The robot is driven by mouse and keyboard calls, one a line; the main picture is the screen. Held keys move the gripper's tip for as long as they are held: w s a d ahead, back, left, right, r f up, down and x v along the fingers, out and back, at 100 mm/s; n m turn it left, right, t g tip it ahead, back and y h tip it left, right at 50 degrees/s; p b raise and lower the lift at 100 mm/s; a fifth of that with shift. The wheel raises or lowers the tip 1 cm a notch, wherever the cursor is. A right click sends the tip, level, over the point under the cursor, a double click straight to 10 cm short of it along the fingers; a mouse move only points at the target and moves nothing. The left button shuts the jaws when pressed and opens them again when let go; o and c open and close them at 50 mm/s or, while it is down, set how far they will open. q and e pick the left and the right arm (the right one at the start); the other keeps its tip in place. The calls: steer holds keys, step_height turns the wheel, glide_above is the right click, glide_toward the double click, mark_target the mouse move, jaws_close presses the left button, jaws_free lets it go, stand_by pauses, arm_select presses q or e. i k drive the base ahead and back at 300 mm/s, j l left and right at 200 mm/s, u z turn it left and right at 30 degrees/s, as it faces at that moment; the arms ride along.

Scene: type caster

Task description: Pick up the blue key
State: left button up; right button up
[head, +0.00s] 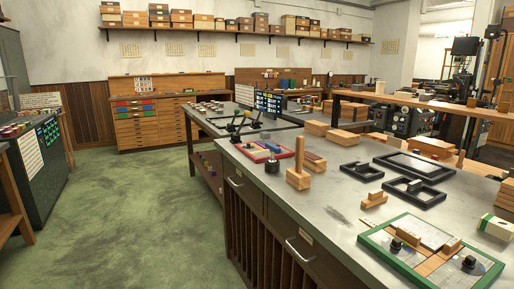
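A red-rimmed tray (247,155) lies on the near metal-topped bench, left of the bench's middle. Small blue and purple pieces (273,148) lie in it. They are too small for me to tell whether one is the blue key. No other clear blue key shows. Neither of my grippers is in view.
The near bench (340,212) carries an upright wooden block tool (299,170), a small dark pot (271,165), black frames (413,189) and a green-rimmed board (376,251). Bare metal lies in front of the wooden tool. Green floor (130,220) is open to the left.

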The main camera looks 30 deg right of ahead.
mark_target(273, 149)
steer(key=i+z, duration=0.2)
steer(key=i, duration=0.25)
steer(key=i+j+z, duration=0.15)
steer(key=i, duration=0.3)
steer(key=i+j+z, duration=0.2)
steer(key=i, duration=0.25)
